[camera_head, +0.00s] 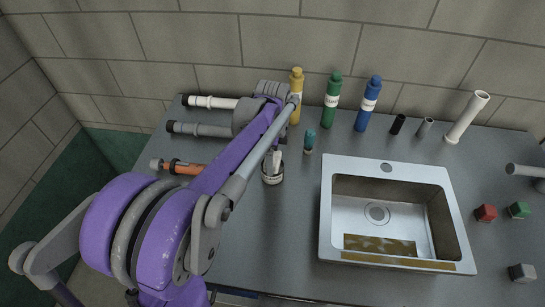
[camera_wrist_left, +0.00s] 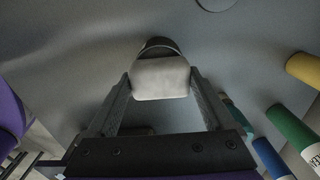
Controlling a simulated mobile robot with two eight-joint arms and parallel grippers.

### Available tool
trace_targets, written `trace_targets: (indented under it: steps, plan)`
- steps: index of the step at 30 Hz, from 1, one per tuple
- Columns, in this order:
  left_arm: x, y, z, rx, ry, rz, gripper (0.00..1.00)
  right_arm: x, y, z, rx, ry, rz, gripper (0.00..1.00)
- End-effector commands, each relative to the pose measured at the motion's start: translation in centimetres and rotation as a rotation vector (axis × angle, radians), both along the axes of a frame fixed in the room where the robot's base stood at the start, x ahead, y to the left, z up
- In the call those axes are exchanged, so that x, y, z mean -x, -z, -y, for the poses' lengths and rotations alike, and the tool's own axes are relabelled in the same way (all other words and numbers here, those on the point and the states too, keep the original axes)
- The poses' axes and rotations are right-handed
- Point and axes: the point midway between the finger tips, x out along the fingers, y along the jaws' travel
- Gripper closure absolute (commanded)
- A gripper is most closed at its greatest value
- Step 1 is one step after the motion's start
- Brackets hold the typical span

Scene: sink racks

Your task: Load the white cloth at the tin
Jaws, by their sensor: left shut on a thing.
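The white cloth (camera_wrist_left: 160,78) is a small pale piece held between the two fingers of my left gripper (camera_wrist_left: 159,84), which is shut on it. In the head view the cloth (camera_head: 277,158) shows as a pale upright bit at the tin (camera_head: 273,178), a short round container with a light band, left of the sink. My left gripper (camera_head: 276,150) is above the tin there, mostly hidden by my arm. In the wrist view a dark curved rim shows just behind the cloth. I cannot tell whether the cloth touches the tin. My right gripper is not in view.
A steel sink (camera_head: 335,235) lies right of the tin. A small teal object (camera_head: 309,141) stands close behind the tin. Yellow (camera_head: 296,92), green (camera_head: 331,103) and blue (camera_head: 367,106) bottles stand at the back. Red (camera_head: 486,213) and green (camera_head: 518,210) blocks lie at right.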

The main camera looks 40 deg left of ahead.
Motion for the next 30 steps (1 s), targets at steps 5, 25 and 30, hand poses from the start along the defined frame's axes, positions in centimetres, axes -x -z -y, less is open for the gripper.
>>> trace_targets:
  steps: [5,25,30]
  plan:
    - [0.1,0.2,0.1,0.0,0.0,-0.001,0.58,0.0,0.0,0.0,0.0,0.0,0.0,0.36]
    - [0.0,-3.5,0.0,0.0,0.0,0.001,0.58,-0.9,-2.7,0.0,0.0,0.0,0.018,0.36]
    - [0.0,-4.9,0.0,0.0,0.0,0.001,0.58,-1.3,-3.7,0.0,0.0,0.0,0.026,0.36]
